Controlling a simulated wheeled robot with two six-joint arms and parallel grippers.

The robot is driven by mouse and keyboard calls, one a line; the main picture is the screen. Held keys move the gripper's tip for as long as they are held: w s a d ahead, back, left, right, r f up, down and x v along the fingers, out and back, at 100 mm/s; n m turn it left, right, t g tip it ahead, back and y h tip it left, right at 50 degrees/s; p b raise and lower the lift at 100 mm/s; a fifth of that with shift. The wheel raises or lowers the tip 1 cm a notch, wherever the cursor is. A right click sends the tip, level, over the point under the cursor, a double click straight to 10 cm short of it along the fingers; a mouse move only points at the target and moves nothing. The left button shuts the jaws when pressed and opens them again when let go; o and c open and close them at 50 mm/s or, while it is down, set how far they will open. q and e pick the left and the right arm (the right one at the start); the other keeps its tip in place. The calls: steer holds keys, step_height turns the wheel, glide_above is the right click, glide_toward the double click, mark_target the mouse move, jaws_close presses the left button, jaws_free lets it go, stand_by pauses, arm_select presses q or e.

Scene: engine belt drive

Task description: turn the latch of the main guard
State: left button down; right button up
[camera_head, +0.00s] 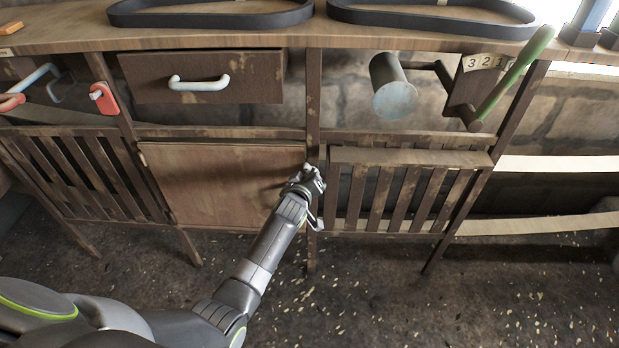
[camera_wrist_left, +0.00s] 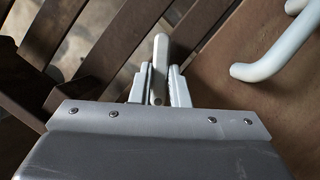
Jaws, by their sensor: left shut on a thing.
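My left gripper (camera_head: 312,196) is at the wooden post between a plain brown door panel (camera_head: 222,185) and a slatted panel (camera_head: 400,195). In the left wrist view, the fingers of my left gripper (camera_wrist_left: 158,90) are shut on a small pale grey bar, the latch (camera_wrist_left: 160,55). It lies between the two fingers and sticks out past their tips. In the head view the gripper mostly hides it. I cannot tell for certain which panel is the main guard. A pale curved handle (camera_wrist_left: 262,68) stands out from the brown panel, apart from the fingers. My right gripper is not in view.
Above are a drawer (camera_head: 200,85) with a pale handle, a grey cylinder (camera_head: 393,88) and a green-handled lever (camera_head: 515,70) beside a number plate. Black belts (camera_head: 210,18) lie on the bench top.

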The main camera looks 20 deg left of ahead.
arm_select(q)
steer(key=shift+d+m+g+y+b, duration=0.15)
steer(key=shift+m+g+y+b, duration=0.4)
steer(key=shift+m, duration=0.65)
steer(key=shift+d+m+g+y+b, duration=0.1)
steer(key=shift+m+g+y+b, duration=0.15)
steer(key=shift+m+y+b, duration=0.55)
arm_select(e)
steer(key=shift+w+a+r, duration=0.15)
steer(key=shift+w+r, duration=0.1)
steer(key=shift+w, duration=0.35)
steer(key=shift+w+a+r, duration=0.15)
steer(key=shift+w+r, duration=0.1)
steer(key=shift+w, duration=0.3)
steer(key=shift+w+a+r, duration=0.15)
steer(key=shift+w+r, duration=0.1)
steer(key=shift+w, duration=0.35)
arm_select(q)
steer(key=shift+m+y, duration=0.25)
steer(key=shift+m, duration=0.25)
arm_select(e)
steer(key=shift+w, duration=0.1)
arm_select(q)
steer(key=c, duration=1.4)
jaws_free()
steer(key=shift+w, duration=0.1)
steer(key=shift+r+p, duration=0.1)
steer(key=shift+p, duration=0.3)
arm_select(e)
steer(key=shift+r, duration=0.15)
